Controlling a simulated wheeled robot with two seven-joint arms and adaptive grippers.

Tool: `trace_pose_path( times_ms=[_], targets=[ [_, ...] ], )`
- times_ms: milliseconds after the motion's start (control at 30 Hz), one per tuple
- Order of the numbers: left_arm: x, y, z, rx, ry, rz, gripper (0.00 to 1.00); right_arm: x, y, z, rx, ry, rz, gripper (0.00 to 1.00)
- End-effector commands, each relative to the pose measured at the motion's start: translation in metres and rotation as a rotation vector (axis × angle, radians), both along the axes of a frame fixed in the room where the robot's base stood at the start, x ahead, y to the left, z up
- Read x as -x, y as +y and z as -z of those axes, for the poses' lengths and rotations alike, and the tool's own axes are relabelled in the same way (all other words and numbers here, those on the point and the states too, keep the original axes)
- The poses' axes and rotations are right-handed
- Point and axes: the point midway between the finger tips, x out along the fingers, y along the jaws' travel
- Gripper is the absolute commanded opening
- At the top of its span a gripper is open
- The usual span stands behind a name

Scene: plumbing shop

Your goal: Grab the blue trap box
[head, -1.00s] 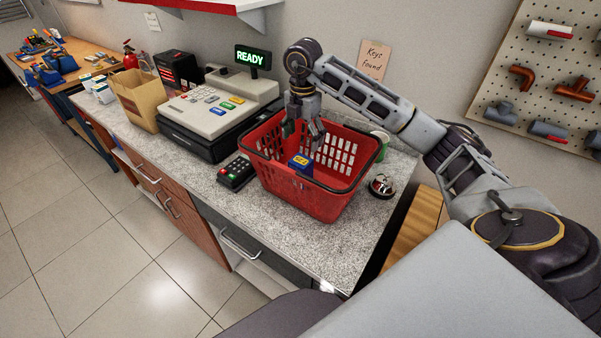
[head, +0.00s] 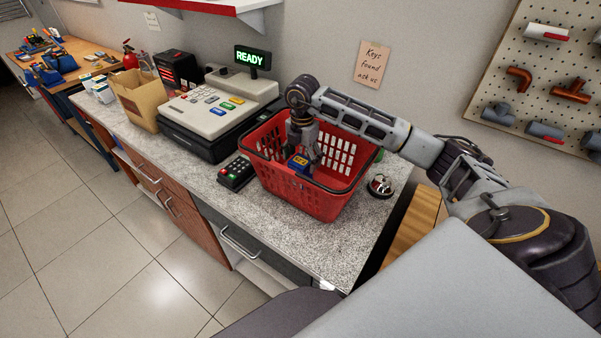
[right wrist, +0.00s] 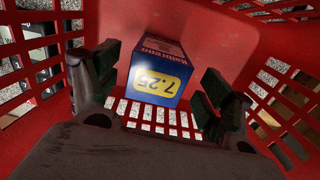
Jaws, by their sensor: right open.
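The blue trap box (head: 299,163) is inside the red basket (head: 312,200) on the counter. In the right wrist view the box (right wrist: 157,75) shows a yellow 7.25 label and lies between and beyond the fingertips. My right gripper (head: 303,152) points down into the basket, close to the box. In the right wrist view its two fingers (right wrist: 160,85) are spread apart, one on each side of the box, with a gap to the right finger. I cannot tell whether the left finger touches the box. My left gripper is in neither view.
The basket's rim and walls surround my right gripper. A card reader (head: 236,173) and a cash register (head: 217,107) stand left of the basket. A small bell (head: 381,185) sits at its right. The counter's front part is bare.

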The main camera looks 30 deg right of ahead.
Motion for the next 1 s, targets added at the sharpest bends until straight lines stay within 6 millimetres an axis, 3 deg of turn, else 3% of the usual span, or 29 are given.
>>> trace_pose_path(
  times_ms=[267,733,1000],
  targets=[
    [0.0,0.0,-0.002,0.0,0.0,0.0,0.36,0.0,0.001,0.003,-0.001,0.001,0.0,0.8],
    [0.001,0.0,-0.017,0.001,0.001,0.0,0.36,0.001,0.006,0.046,0.0,0.002,0.0,0.8],
    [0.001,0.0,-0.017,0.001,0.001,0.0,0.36,0.001,0.006,0.052,-0.001,0.001,-0.001,0.8]
  ],
)
